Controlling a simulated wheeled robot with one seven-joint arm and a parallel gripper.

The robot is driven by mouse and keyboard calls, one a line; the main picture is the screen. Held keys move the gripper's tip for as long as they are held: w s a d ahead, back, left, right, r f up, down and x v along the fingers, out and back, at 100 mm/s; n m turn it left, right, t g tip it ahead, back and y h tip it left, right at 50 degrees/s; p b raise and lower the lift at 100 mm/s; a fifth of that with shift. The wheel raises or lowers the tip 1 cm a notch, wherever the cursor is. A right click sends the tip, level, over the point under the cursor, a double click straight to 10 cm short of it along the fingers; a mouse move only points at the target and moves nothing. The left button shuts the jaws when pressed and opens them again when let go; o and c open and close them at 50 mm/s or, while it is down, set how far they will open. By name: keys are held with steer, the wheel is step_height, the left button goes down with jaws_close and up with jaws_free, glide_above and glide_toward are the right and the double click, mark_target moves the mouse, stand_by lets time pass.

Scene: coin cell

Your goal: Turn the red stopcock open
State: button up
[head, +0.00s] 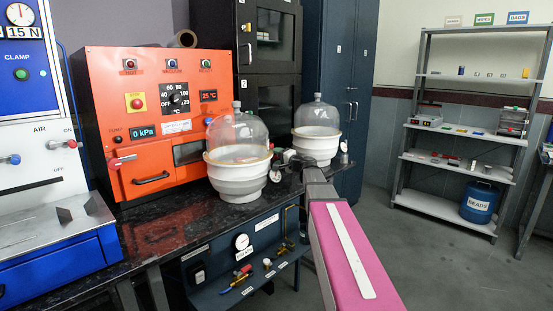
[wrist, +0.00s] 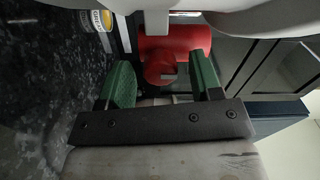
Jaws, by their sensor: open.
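The red stopcock (wrist: 165,65) shows in the wrist view as a red knob with a wider red body behind it. My gripper (wrist: 162,78) has two green fingers, spread apart, one on each side of the red knob. The right finger overlaps the red body in the picture; I cannot tell whether either finger touches it. In the head view my pink arm reaches toward the bench edge between two white desiccators with clear domes, the near one (head: 238,180) and the far one (head: 316,147). The gripper and stopcock are not clearly visible there.
The orange oven (head: 105,90) stands behind the near desiccator on the black bench (head: 160,235). A blue and white press (head: 50,200) is at the left. A valve panel (head: 215,270) hangs below the bench edge. The floor (head: 420,255) is clear before the grey shelf (head: 455,210).

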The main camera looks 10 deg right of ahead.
steer(key=v, duration=0.9)
steer(key=shift+s+d, duration=0.2)
steer(key=shift+s, duration=0.15)
